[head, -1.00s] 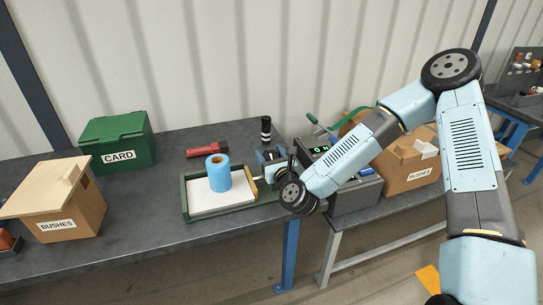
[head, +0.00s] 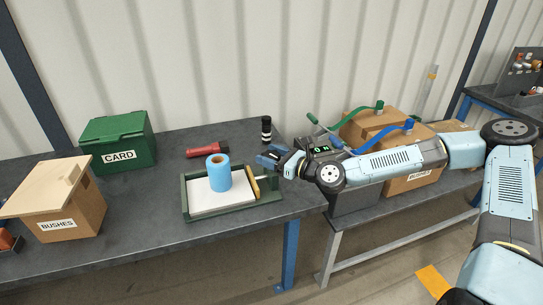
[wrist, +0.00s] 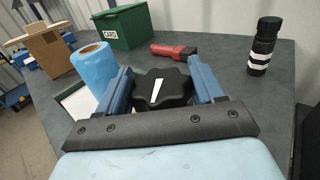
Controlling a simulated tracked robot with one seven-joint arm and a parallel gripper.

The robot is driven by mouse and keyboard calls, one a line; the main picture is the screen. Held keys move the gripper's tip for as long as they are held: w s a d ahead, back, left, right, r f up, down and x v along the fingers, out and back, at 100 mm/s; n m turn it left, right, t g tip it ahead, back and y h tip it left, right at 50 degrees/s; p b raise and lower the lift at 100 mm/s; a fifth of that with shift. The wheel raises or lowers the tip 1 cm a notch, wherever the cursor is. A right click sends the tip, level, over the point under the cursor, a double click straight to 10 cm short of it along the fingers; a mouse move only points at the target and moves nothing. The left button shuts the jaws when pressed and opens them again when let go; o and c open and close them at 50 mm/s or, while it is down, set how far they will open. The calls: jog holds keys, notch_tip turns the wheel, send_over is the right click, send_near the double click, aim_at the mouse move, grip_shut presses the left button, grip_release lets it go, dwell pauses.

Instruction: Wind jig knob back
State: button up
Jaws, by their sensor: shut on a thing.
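The jig knob (wrist: 160,88) is black and lobed, with a white pointer stripe on top. In the wrist view it sits between the two blue fingers of my gripper (wrist: 163,87), which is shut on it. The stripe runs nearly up and down in that view, leaning slightly to the right. In the head view my gripper (head: 270,158) is at the right end of the bench, behind the tray's right corner. My fingers and hand mostly hide the knob there, and what lies below it is hidden.
A green tray (head: 236,206) with a blue roll (head: 218,172) stands close in front. Further left are a green CARD box (head: 118,140) and a BUSHES box (head: 75,215). Levers rise on the right.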

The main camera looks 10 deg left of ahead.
jog(key=shift+w+d+r+n+g+y, duration=0.1)
jog(key=shift+n+g, duration=1)
jog(key=shift+g, duration=0.6)
jog(key=shift+w+a+f+n+g+y, duration=0.15)
jog(key=shift+n+g, duration=0.95)
jog(key=shift+g, duration=0.6)
jog(key=shift+w+d+r+n+g+y, duration=0.15)
jog(key=shift+n+g, duration=0.95)
jog(key=shift+g, duration=0.6)
jog(key=n+g+h, duration=0.3)
jog(key=g, duration=0.1)
jog(key=n+g+h, duration=0.3)
jog(key=n+g, duration=0.1)
jog(key=g, duration=0.1)
jog(key=shift+s+g, duration=0.2)
jog(key=shift+g, duration=0.1)
jog(key=n+g+h, duration=0.1)
jog(key=n+h, duration=0.1)
jog(key=h, duration=0.1)
jog(key=n+g+h, duration=0.2)
jog(key=h, duration=0.1)
jog(key=shift+s+n, duration=0.1)
jog(key=shift+n, duration=0.2)
jog(key=n+g+h, duration=0.1)
jog(key=n+h, duration=0.3)
jog(key=h, duration=0.2)
jog(key=shift+s+f+n+h, duration=0.1)
jog(key=shift+f+n+h, duration=0.1)
jog(key=shift+n+h, duration=0.35)
